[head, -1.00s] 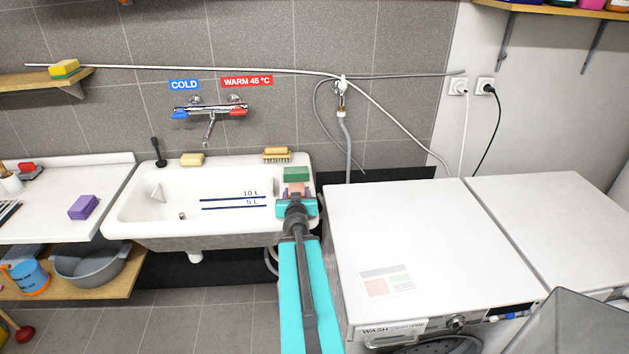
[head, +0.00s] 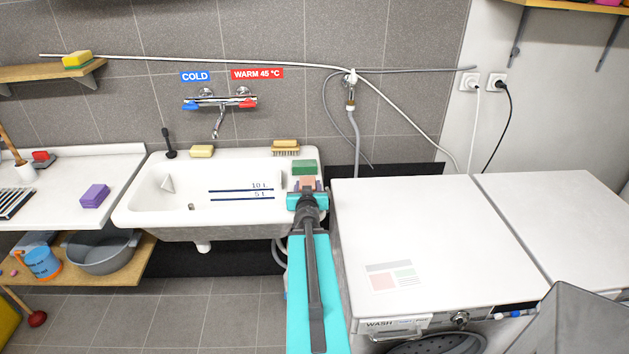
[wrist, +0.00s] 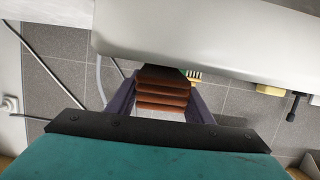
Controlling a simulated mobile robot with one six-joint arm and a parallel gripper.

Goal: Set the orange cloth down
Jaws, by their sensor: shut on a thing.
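My gripper (head: 307,187) is shut on the orange cloth (head: 307,182), a folded, brownish-orange stack. In the wrist view the cloth (wrist: 162,90) shows its layers between the two purple fingers of my gripper (wrist: 162,100). In the head view the gripper is at the right end of the white sink (head: 150,215), just in front of a green block (head: 304,167). The gripper hides much of the cloth in the head view, and I cannot tell whether the cloth touches the sink.
A washing machine (head: 430,230) with a clear white top stands right of the sink. A brush (head: 286,148) and yellow soap (head: 202,151) lie on the sink's back rim. A purple sponge (head: 95,195) lies on the left counter (head: 60,212).

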